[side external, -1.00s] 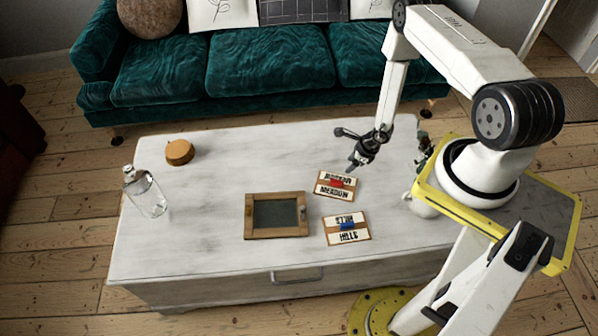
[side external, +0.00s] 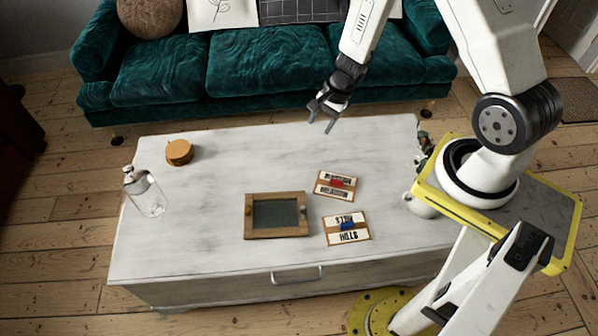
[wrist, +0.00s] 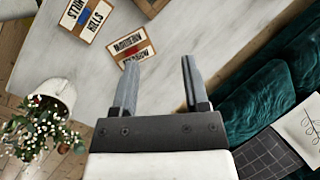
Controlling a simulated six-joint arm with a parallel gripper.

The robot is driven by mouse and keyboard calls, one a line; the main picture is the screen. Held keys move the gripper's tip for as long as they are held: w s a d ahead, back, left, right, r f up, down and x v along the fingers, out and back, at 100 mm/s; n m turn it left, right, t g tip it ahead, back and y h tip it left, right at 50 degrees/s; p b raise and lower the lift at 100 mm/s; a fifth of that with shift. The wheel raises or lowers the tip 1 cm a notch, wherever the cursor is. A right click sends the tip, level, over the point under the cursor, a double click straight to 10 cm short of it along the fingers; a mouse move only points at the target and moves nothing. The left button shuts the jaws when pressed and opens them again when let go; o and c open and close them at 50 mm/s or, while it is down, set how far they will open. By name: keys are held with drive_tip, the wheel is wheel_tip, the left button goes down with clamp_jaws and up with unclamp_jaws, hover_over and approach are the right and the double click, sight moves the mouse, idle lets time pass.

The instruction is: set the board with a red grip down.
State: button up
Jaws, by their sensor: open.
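The board with a red grip (side external: 338,185) lies flat on the white table, right of the wooden frame in the side view. Its small red grip sits at its middle between printed words. It also shows in the wrist view (wrist: 131,49), beyond the left fingertip. My gripper (side external: 322,118) is open and empty, raised above the far part of the table, clear of the board. In the wrist view my gripper's two fingers (wrist: 158,70) stand wide apart with only table top between them.
A board with a blue grip (side external: 347,229) lies in front of the red-grip board. A wooden frame with a dark inside (side external: 247,217) lies to their left. A glass bottle (side external: 147,194) and an orange-brown round object (side external: 179,152) stand further left. A potted plant (wrist: 50,100) stands at the table's right end.

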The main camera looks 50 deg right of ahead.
drive_tip(key=s+a+r+n+h, duration=0.1)
drive_tip(key=s+a+r+n, duration=0.3)
drive_tip(key=r+n, duration=0.4)
drive_tip(key=s+a+r+n+h, duration=0.2)
drive_tip(key=s+a+r+n, duration=0.1)
drive_tip(key=r+n, duration=0.5)
drive_tip(key=shift+s+a+r+h, duration=0.3)
drive_tip(key=shift+s+a+r, duration=0.1)
drive_tip(key=shift+s+r, duration=0.3)
